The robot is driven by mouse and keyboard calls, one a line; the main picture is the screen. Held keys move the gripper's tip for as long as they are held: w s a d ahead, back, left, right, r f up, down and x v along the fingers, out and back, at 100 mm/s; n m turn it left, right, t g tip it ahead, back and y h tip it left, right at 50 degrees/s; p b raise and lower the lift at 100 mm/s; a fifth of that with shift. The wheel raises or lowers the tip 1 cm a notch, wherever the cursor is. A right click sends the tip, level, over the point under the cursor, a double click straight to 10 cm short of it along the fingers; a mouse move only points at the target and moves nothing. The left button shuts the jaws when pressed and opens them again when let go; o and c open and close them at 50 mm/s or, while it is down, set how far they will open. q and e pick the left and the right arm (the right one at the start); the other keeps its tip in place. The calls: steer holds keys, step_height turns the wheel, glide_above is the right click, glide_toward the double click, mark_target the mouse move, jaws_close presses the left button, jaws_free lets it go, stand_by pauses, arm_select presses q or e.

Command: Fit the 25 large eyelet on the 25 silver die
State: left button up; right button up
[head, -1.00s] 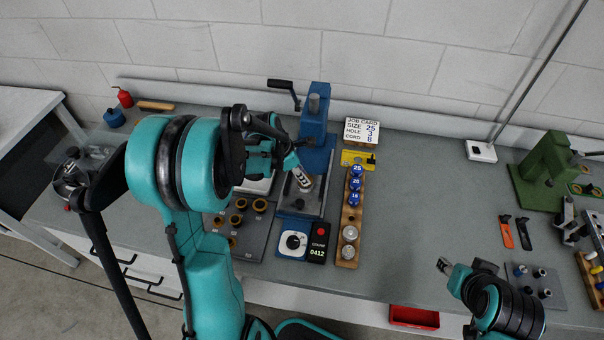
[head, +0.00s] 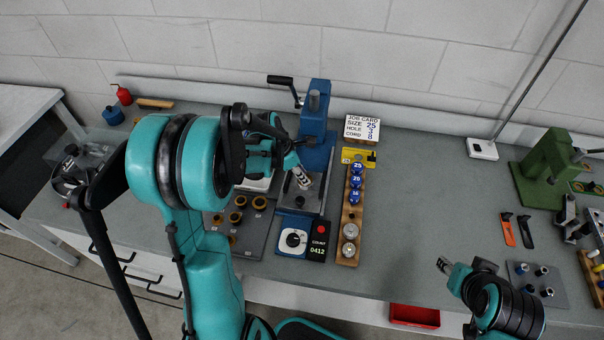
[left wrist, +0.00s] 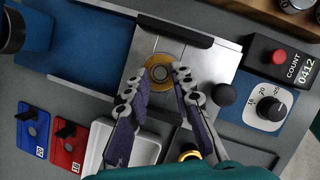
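A brass-coloured ring (left wrist: 160,73) surrounds a silver centre on the bright plate of the blue press (left wrist: 95,45); I take it for the large eyelet around the silver die. It looks seated there, but I cannot tell whether fully flat. My left gripper (left wrist: 160,80) points down at it, its fingertips on either side and seemingly just clear. In the head view the left gripper (head: 302,180) hides the ring. My right gripper (head: 448,266) hangs near the front edge at right, empty as far as I see; its opening is unclear.
A wooden rack (head: 347,262) holds blue dies marked 25, 20 and 16 and two silver dies. The job card (head: 362,128) reads size 25. The bench between rack and green press (head: 545,170) is mostly clear.

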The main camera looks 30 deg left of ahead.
arm_select(q)
steer(key=o, duration=0.4)
steer(key=shift+c, duration=0.2)
steer(key=shift+r, duration=0.15)
steer(key=v, duration=1.2)
steer(key=shift+s+f, duration=0.2)
